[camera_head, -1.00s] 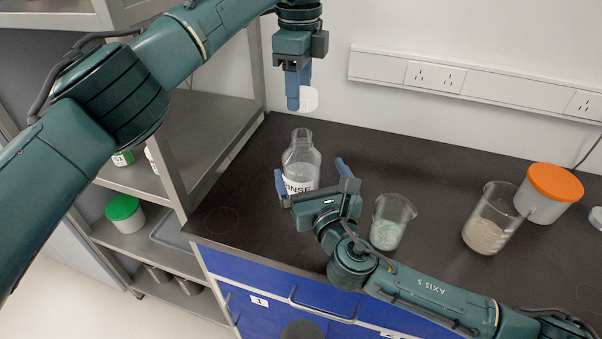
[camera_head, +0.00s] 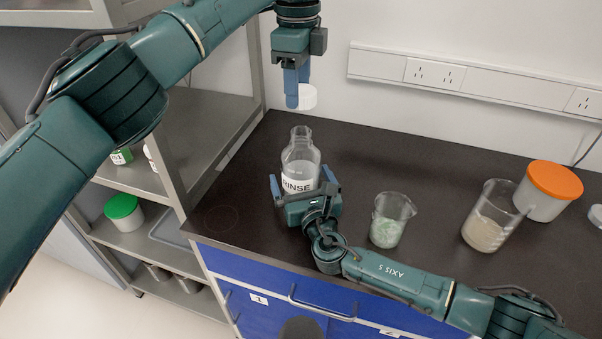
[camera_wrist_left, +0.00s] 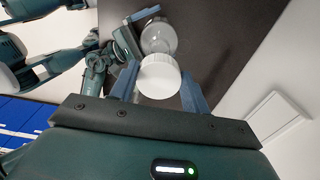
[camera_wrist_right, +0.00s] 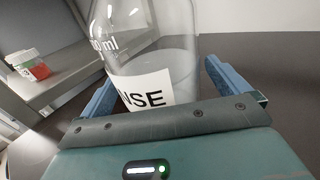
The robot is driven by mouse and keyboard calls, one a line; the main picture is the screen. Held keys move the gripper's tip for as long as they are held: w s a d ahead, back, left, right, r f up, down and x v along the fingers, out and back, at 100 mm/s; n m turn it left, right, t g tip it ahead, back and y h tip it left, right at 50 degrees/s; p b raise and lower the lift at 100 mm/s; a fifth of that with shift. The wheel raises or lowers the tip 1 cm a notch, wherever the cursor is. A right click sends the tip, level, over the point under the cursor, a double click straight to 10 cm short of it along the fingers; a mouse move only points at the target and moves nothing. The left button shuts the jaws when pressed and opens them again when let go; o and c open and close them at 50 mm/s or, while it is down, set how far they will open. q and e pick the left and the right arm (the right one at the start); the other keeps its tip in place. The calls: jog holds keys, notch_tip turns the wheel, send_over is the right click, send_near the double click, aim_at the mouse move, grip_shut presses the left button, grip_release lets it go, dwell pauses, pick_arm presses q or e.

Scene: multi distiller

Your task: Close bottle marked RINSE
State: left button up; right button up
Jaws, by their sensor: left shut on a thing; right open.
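The clear bottle marked RINSE (camera_head: 300,165) stands upright and uncapped on the dark bench, with clear liquid inside. My left gripper (camera_head: 298,97) is shut on a white cap (camera_head: 308,97) and holds it above the bottle's mouth, apart from it. In the left wrist view the cap (camera_wrist_left: 159,77) sits between the fingers with the bottle (camera_wrist_left: 158,38) beyond it. My right gripper (camera_head: 303,188) is open, with its fingers on either side of the bottle's lower body. In the right wrist view the bottle (camera_wrist_right: 150,60) stands between the open fingers; contact cannot be told.
A beaker with pale green contents (camera_head: 390,222) stands right of the bottle. Farther right are a beaker of beige powder (camera_head: 487,230) and an orange-lidded jar (camera_head: 550,192). A metal shelf (camera_head: 205,130) stands at the left. The bench's middle back is clear.

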aim_at(298, 130)
jog(key=shift+w+a, duration=0.15)
jog(key=shift+w, duration=0.3)
jog(key=c, duration=1.4)
pick_arm(q)
jog(key=shift+f, duration=2.5)
pick_arm(e)
jog(key=shift+c, duration=0.2)
pick_arm(q)
jog(key=shift+f, duration=0.9)
jog(key=shift+f, duration=0.5)
